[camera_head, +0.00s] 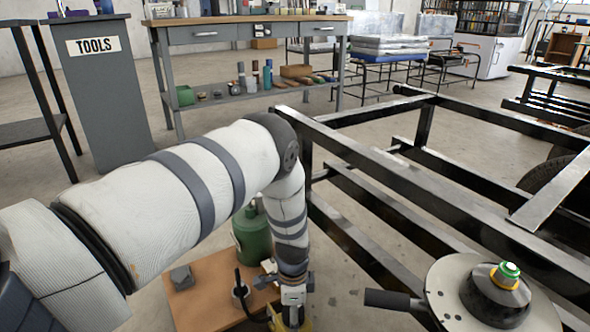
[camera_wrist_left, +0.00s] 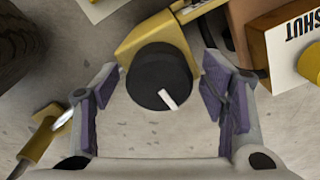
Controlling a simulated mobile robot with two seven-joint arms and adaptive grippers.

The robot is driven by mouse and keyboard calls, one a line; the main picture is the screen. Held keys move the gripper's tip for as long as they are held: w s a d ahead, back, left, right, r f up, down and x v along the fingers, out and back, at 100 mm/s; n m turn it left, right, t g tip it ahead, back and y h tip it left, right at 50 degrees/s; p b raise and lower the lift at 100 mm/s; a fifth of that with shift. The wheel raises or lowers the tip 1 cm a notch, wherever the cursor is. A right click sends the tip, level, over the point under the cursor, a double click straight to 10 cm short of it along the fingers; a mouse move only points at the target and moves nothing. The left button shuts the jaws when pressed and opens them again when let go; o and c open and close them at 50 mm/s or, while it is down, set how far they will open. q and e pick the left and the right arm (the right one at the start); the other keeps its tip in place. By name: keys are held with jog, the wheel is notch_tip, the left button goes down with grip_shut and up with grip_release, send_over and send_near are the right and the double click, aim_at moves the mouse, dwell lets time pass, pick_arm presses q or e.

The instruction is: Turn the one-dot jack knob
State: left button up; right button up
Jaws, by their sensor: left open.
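A round black knob (camera_wrist_left: 158,75) with a short white bar on its face sits on a yellow jack body (camera_wrist_left: 152,32) in the left wrist view. I cannot make out a dot on it. My left gripper (camera_wrist_left: 160,92) is open, with purple pads to the left and right of the knob and a gap on each side. In the head view my left gripper (camera_head: 293,312) points down at the lower edge, over a bit of yellow; the knob is hidden there. My right gripper is not in view.
A wooden board (camera_head: 205,292) carries a green canister (camera_head: 252,236) behind my left arm. A black metal frame (camera_head: 430,200) stands to the right. A round grey plate (camera_head: 455,290) with a green-topped centre is at the lower right. A "SHUT" label (camera_wrist_left: 296,50) lies right of the knob.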

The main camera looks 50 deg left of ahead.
pick_arm(q)
jog(key=c, duration=1.1)
jog(key=shift+c, duration=0.2)
